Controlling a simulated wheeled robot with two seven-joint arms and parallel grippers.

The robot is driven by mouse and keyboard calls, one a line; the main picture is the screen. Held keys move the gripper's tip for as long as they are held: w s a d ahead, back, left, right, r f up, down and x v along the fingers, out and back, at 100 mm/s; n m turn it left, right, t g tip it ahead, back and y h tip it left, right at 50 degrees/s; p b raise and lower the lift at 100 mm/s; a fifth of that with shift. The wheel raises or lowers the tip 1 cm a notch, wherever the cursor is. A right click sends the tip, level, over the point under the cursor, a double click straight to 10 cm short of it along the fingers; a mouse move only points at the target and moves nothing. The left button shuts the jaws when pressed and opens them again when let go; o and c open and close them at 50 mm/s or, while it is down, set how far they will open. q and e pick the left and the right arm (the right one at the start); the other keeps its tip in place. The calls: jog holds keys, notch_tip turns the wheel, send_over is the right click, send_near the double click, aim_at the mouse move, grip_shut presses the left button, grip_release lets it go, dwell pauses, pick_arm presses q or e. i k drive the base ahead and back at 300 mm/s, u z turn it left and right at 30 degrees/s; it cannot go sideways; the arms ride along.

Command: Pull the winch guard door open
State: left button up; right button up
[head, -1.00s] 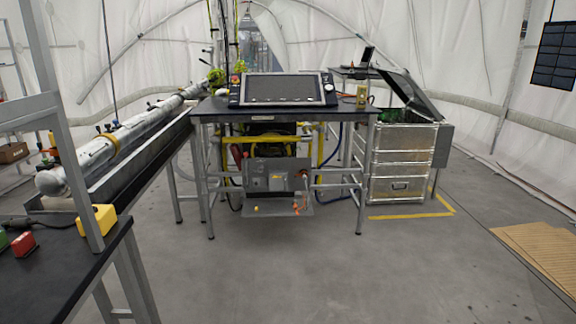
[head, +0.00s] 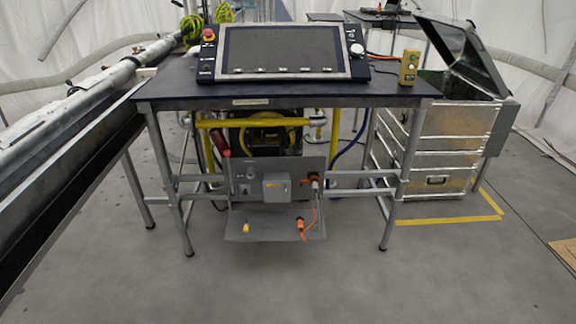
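The winch (head: 264,134) sits under the dark-topped table, behind a yellow tube frame (head: 252,122). A grey panel (head: 249,180) hangs below and in front of it, with a grey box, an orange connector and a small shelf (head: 262,231) at its foot. A red handle-like part (head: 224,145) shows at the panel's upper left. I cannot tell for certain which part is the guard door or whether it is shut. Neither of my grippers is in view.
The table (head: 300,94) carries a large screen console (head: 283,52) and a yellow control box (head: 409,67). Metal cases (head: 440,150) with a raised lid stand at right. A long pipe in a trough (head: 70,120) runs along the left. The floor in front is clear.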

aim_at(274, 191)
jog(key=u, duration=0.05)
jog(key=i, duration=2.5)
jog(key=u, duration=0.6)
